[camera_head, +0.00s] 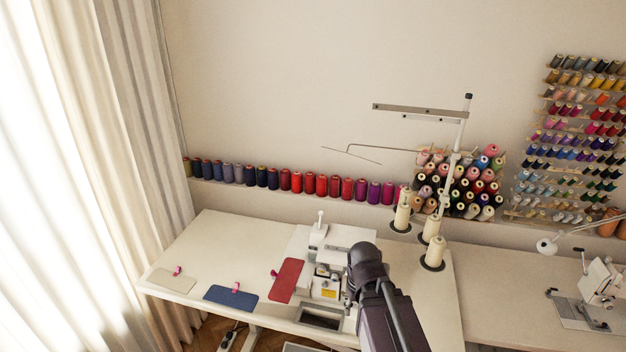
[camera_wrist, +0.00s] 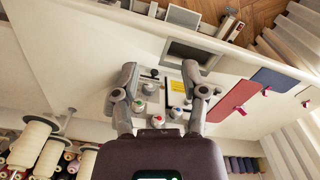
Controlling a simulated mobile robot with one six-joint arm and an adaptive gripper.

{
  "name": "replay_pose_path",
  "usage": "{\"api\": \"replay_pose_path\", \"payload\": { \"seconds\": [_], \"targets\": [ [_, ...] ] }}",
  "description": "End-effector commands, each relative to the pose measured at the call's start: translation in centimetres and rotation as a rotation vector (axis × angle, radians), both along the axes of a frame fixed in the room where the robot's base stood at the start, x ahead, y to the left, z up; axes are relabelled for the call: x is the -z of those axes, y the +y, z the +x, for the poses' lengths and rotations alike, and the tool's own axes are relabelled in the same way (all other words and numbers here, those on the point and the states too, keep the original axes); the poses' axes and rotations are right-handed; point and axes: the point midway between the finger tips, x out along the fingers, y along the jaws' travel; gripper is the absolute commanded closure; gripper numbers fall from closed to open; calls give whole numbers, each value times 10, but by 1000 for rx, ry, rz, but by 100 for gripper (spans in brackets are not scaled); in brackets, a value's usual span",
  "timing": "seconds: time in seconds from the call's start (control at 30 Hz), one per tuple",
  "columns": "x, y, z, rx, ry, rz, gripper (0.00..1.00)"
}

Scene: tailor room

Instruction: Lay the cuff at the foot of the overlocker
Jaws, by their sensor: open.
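The white overlocker (camera_head: 328,262) stands on the pale table, partly hidden by my arm in the head view. Three flat fabric pieces, each with a pink clip, lie to its left: a red one (camera_head: 286,281) close beside it, a blue one (camera_head: 231,298), and a beige one (camera_head: 172,280) at the table's left end. Which is the cuff I cannot tell. My gripper (camera_wrist: 160,76) is open and empty, with the overlocker (camera_wrist: 170,100) seen between and beyond its fingers. The red piece (camera_wrist: 233,104) and blue piece (camera_wrist: 273,79) show to the right in the wrist view.
Cream thread cones (camera_head: 433,252) on a thread stand (camera_head: 459,140) rise just right of my arm. A row of spools (camera_head: 296,182) lines the wall. A dark-rimmed table opening (camera_head: 320,316) lies in front of the overlocker. The table (camera_head: 205,250) is bare behind the blue piece.

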Motion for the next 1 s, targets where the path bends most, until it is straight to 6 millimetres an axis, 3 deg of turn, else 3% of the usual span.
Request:
{"api": "replay_pose_path", "payload": {
  "seconds": [0.07, 0.37, 0.67, 1.0],
  "targets": [
    [0, 0, 0, 0, 0, 0, 32],
    [-2, 10, 21, 17, 0, 0, 32],
    [-8, 49, 88, 90, 0, 0, 32],
    [-16, 121, 177, 203, 0, 1, 32]
  ]
}}
